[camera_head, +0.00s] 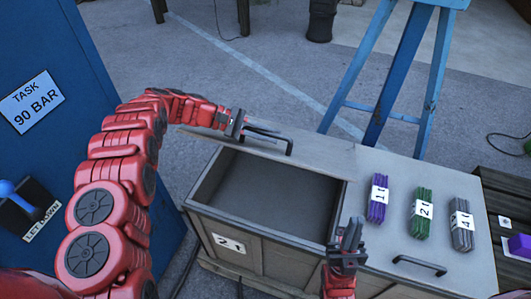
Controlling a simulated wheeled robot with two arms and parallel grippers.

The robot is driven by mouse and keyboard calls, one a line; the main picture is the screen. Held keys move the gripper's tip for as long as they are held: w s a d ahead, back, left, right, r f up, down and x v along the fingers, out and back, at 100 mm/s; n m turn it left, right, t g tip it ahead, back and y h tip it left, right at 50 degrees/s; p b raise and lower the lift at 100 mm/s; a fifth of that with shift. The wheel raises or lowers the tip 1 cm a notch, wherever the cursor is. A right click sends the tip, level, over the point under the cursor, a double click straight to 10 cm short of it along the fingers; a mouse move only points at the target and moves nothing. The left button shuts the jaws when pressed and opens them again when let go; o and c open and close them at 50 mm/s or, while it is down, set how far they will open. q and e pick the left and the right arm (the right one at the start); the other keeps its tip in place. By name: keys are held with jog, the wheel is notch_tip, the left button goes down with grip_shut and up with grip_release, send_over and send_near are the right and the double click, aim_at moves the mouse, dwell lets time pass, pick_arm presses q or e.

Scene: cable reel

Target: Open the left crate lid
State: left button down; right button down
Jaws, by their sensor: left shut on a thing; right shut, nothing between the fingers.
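My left gripper (262,134) is shut on the black handle (280,138) of the left lid. My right gripper (352,232) is shut and empty, in front of the crate near the divider between the two halves. The right lid (395,235) is down, with a black handle (419,265) near its front edge.
On the right lid lie a purple bundle (378,200), a green bundle (421,213) and a grey bundle (461,225), labelled 1, 2 and 4. A blue trestle (390,80) stands behind. A blue panel (60,70) with a lever is at left, and a dark slatted table (510,205) at right.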

pick_arm(q)
jog(key=shift+w+r, duration=0.25)
jog(key=shift+r, duration=0.05)
